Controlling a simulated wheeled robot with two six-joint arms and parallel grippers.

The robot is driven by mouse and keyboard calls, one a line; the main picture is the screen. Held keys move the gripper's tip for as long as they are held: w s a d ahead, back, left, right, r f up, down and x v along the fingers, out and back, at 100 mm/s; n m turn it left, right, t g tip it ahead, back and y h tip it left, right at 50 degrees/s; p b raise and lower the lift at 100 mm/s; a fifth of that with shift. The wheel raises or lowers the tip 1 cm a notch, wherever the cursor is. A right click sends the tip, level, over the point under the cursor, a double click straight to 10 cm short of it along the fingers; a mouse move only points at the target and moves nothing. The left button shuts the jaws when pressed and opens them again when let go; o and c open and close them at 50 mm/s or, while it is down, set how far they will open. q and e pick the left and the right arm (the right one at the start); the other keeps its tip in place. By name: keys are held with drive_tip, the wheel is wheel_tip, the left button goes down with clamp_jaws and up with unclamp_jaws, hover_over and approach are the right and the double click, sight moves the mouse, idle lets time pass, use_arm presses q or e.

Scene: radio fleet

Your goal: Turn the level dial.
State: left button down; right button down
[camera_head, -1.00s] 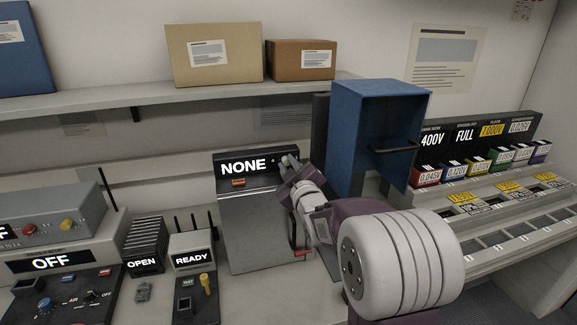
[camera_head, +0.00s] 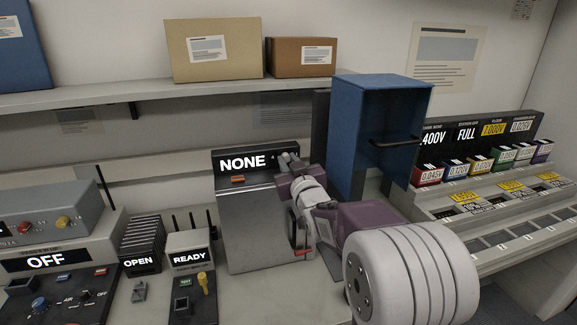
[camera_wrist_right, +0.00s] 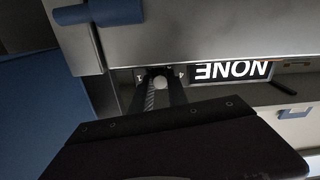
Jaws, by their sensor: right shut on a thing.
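A grey and black device with a lit display reading NONE (camera_head: 242,163) stands at the middle of the bench. My right gripper (camera_head: 289,159) is at the upper right of its dark top panel, beside the display. My left gripper is not in view.
A blue open box (camera_head: 377,130) with a dark handle stands close to the right of my right gripper. A red-tipped lever (camera_head: 302,252) is on the device's right side. A READY unit (camera_head: 188,257) and a switch panel (camera_head: 70,297) are to the left.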

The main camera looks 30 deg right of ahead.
drive_tip(key=m, duration=0.5)
drive_tip(key=shift+b, duration=0.35)
idle(0.4)
drive_tip(key=c, duration=1.6)
unclamp_jaws()
drive_tip(key=shift+o, duration=0.2)
drive_tip(key=v, duration=0.9)
drive_tip(key=shift+p, duration=0.3)
